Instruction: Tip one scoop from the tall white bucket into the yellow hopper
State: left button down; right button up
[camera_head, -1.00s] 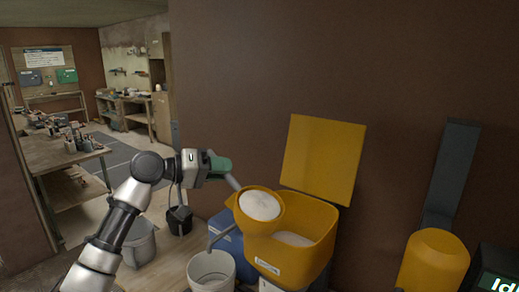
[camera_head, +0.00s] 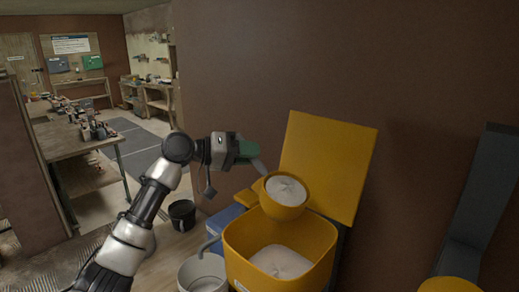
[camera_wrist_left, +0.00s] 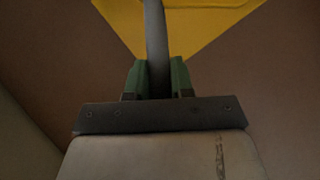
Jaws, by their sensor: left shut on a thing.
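My left gripper (camera_head: 247,151), with green fingers, is shut on the grey handle of a yellow scoop (camera_head: 284,209). In the left wrist view the handle (camera_wrist_left: 156,45) runs up between the fingers (camera_wrist_left: 160,79). The scoop holds white powder (camera_head: 288,189) and is above the back part of the yellow hopper (camera_head: 305,238), its bowl still facing mostly up. The hopper's lid (camera_head: 333,165) stands open, and white powder lies inside. The white bucket (camera_head: 203,277) is left of the hopper, cut by the lower picture edge. My right gripper is not in view.
A blue box (camera_head: 222,220) sits behind and left of the hopper. A black bucket (camera_head: 182,214) stands on the floor farther left. A dark grey upright part (camera_head: 485,185) is at the right. A workbench (camera_head: 75,137) with tools stands at the left; brown wall is behind.

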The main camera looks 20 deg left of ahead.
aim_at(254, 163)
pick_arm(q)
jog(key=shift+w+f, duration=0.1)
jog(key=shift+f, duration=0.25)
pick_arm(e)
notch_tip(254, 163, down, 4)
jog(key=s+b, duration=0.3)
jog(key=b, duration=0.1)
pick_arm(q)
jog(key=s+d+m+y+p, duration=0.1)
jog(key=p, duration=0.1)
jog(key=s+d+m+p, duration=0.1)
jog(key=p, duration=0.1)
jog(key=shift+f+y, duration=0.3)
jog(key=shift+y, duration=0.1)
jog(key=s+d+r+m+y+p, duration=0.2)
jog(key=d+r+m+y+p, duration=0.2)
jog(key=d+r+m+y, duration=0.1)
jog(key=shift+s+d+r+p, duration=0.2)
jog(key=shift+s+d+p, duration=0.15)
jog(key=shift+d, duration=0.5)
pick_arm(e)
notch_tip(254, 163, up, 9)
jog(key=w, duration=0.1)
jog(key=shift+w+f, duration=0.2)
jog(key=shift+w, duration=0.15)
